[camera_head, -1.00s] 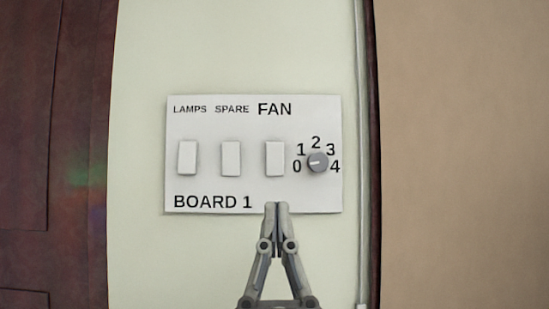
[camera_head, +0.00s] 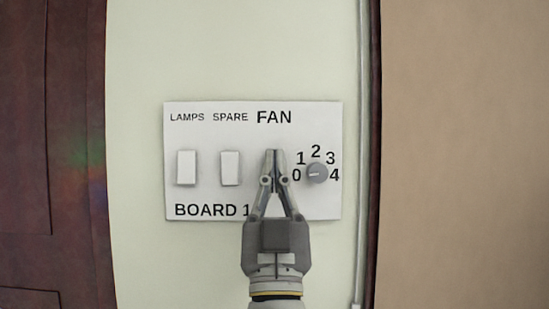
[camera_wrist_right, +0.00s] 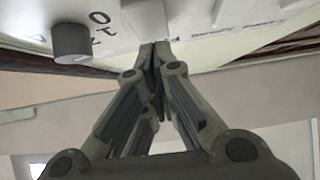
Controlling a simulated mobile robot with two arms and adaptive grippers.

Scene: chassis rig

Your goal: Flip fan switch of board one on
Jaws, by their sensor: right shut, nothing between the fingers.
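Board one (camera_head: 310,207) is a white panel on the pale wall, marked BOARD 1, in the head view. Its FAN label (camera_head: 274,117) is at the top, right of SPARE. My right gripper (camera_head: 273,153) is shut and empty, with its tips in front of the fan switch's place below that label. The gripper hides most or all of that switch in the head view. In the right wrist view the gripper tips (camera_wrist_right: 155,46) are at the lower end of the white fan switch (camera_wrist_right: 145,18). I cannot tell whether they touch it. My left gripper is not in view.
The lamps switch (camera_head: 186,168) and the spare switch (camera_head: 230,168) are left of my gripper. A grey round knob (camera_head: 317,173) with numbers 0 to 4 is close on its right. A vertical pipe (camera_head: 363,240) runs right of the board, beside a dark frame.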

